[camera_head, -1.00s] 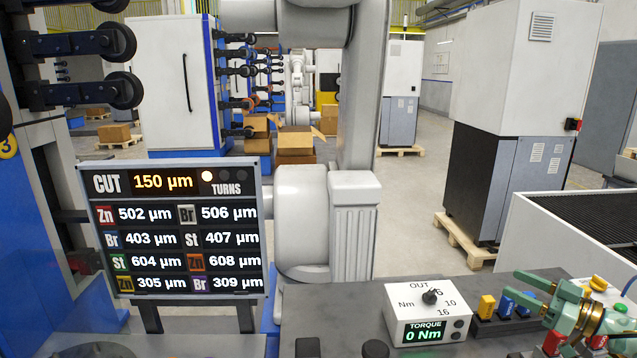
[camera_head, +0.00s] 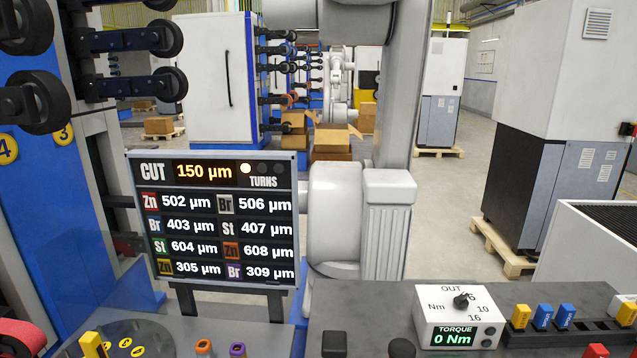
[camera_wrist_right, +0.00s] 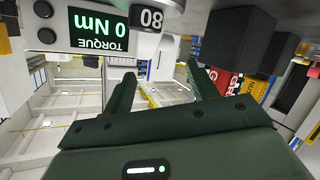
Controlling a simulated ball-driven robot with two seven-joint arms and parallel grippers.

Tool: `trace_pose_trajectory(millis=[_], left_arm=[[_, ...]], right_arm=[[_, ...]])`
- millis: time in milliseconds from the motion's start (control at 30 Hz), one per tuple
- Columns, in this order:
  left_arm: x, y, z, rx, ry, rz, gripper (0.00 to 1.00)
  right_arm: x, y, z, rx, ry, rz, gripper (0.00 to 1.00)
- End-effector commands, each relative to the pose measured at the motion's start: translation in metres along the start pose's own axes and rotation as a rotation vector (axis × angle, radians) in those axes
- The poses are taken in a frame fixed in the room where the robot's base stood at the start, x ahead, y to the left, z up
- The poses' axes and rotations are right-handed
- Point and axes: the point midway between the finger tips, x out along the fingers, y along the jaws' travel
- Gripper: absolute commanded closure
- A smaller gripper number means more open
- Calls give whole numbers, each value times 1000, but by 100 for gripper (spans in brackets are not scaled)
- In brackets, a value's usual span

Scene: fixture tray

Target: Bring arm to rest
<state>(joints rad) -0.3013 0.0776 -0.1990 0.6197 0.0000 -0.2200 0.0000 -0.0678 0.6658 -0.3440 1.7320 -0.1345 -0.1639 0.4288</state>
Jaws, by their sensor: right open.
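My right gripper (camera_wrist_right: 163,85) shows in the right wrist view. Its two dark green fingers stand apart, with nothing between them. The white torque box (camera_wrist_right: 90,28) appears upside down at the upper left of that view and reads 0 Nm. The same torque box (camera_head: 461,317) stands on the dark bench in the head view. Neither gripper shows in the head view now. My left gripper is in no frame.
A display (camera_head: 218,218) headed CUT 150 µm stands at the left. Yellow and blue blocks (camera_head: 543,316) sit right of the torque box. A dark disc (camera_head: 135,335) is at the lower left. A tall machine cabinet (camera_head: 557,130) stands behind on a pallet.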

Motion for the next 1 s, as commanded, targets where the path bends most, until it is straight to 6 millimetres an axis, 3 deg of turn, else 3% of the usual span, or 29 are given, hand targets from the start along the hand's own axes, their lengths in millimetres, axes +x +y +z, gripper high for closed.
trace_pose_trajectory(millis=[33,67,200,700,1000], left_arm=[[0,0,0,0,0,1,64],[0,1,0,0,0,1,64],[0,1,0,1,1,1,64],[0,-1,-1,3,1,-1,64],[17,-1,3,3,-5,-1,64]], right_arm=[[-12,-26,-1,-22,-67,28,42],[-20,-35,0,-45,-118,49,42],[-62,-57,4,-135,-333,112,42],[-207,-62,15,-298,-903,125,42],[-168,-115,102,-246,-934,10,42]])
